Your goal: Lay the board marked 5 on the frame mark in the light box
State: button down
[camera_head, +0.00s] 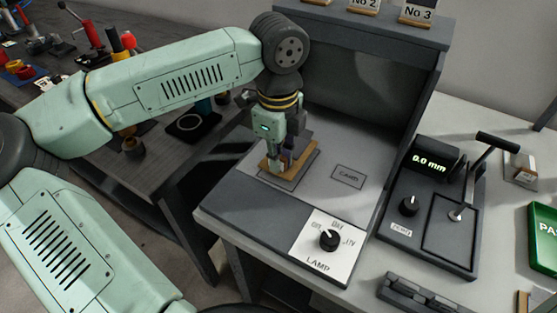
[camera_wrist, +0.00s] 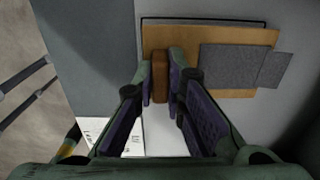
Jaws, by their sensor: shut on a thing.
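My gripper (camera_head: 281,168) is inside the light box (camera_head: 228,202) and shut on the tan board (camera_head: 304,158). In the wrist view, the fingers (camera_wrist: 161,82) close on a brown block at the board's left end. The tan board (camera_wrist: 215,37) carries grey patches to the right of the fingers. No number shows on it, so I cannot tell whether it is marked 5. The dark outline of the frame mark (camera_wrist: 200,20) shows along the board's far edge. The board lies over much of the mark. I cannot tell whether it touches the floor.
A small labelled rectangle (camera_head: 348,177) is on the box floor to the right. A lamp knob (camera_head: 329,240) stands on the front panel. A gauge reading 0.0 mm (camera_head: 431,164) is right of the box. A dark bench (camera_head: 160,178) with tools is at left.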

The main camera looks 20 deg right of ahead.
notch_tip(320, 180, down, 2)
jog(key=shift+f+p, duration=0.1)
jog(key=shift+p, duration=0.2)
jog(key=shift+f, duration=0.15)
jog(key=shift+f+b, duration=0.2)
jog(key=shift+b, duration=0.1)
jog(key=c, duration=1.7)
grip_release()
jog(key=shift+r, duration=0.1)
jog(key=shift+o, duration=0.2)
notch_tip(320, 180, up, 12)
jog(key=shift+s+r+b, duration=0.1)
jog(key=shift+r+b, duration=0.05)
jog(key=shift+b, duration=0.9)
